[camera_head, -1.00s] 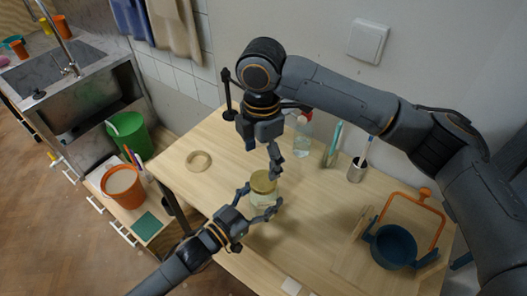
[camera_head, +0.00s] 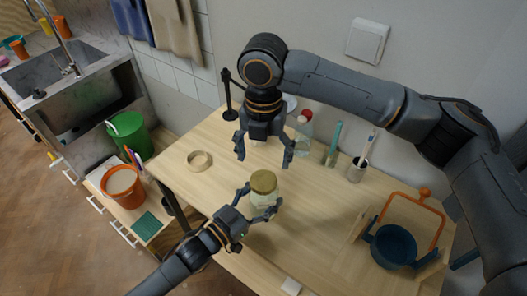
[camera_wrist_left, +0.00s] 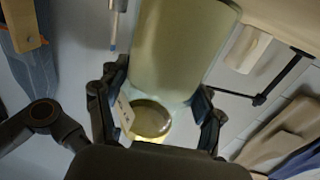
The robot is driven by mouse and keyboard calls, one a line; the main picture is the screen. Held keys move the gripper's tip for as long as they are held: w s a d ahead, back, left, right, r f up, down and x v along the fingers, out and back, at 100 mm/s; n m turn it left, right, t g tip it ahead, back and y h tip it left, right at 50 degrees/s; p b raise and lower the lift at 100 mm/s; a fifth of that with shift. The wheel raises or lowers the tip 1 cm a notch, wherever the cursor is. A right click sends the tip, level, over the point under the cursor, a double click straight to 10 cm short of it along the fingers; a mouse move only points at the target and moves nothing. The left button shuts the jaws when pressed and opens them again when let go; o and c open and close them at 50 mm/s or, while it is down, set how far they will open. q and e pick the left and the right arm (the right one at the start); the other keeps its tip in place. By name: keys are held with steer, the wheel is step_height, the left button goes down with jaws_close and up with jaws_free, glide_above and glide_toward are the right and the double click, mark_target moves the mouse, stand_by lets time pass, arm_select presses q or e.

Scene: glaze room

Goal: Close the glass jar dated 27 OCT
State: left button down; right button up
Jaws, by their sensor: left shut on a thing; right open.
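The glass jar (camera_head: 263,199) stands on the wooden table with a gold lid (camera_head: 264,181) on its mouth. I cannot tell how tightly the lid sits. My left gripper (camera_head: 261,204) is shut around the jar's body from the near side. The left wrist view shows the pale jar (camera_wrist_left: 180,50) between the fingers, the round lid (camera_wrist_left: 151,118) and a pale tag (camera_wrist_left: 124,112); its date is not readable. My right gripper (camera_head: 264,158) is open and empty, behind and above the lid, apart from it.
A tape ring (camera_head: 199,161) lies left on the table. Behind stand a clear bottle with a red cap (camera_head: 303,130), a teal tool (camera_head: 333,145) and a cup of tools (camera_head: 356,171). A blue bowl (camera_head: 393,246) sits at right by an orange frame (camera_head: 429,205).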

mark_target(264, 180)
step_height(264, 180, down, 8)
steer(key=shift+r, duration=0.2)
steer(key=shift+c, duration=0.4)
